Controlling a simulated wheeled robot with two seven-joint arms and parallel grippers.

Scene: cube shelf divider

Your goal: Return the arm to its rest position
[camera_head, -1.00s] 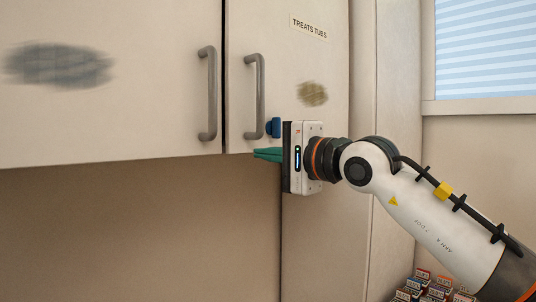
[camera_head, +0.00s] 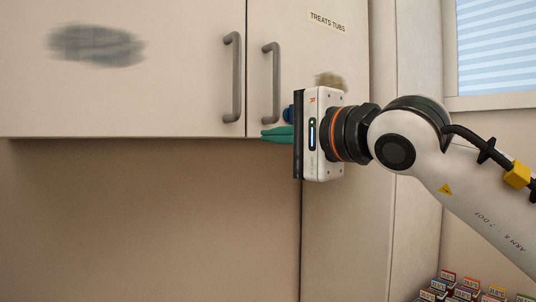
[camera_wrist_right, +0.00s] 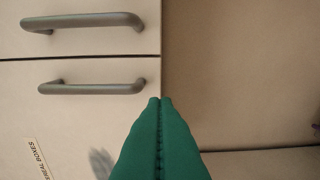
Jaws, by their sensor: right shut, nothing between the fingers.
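My right gripper (camera_head: 263,134) has green fingers, pressed together with nothing between them. In the head view they point left, in front of the bottom edge of the cabinet doors, just below the right door's handle (camera_head: 270,84). In the right wrist view the shut fingertips (camera_wrist_right: 160,99) show with nothing in them, near the corner where the doors meet. My right arm reaches in from the right side of the head view, bent at the elbow. My left gripper is not in view.
The left cabinet door (camera_head: 180,25) and right door (camera_head: 280,20) are closed; the right one is labelled "TREATS TUBS". Several small labelled boxes (camera_head: 465,288) stand at the lower right. The space below the cabinet looks clear. A blue part beside my gripper is mostly hidden.

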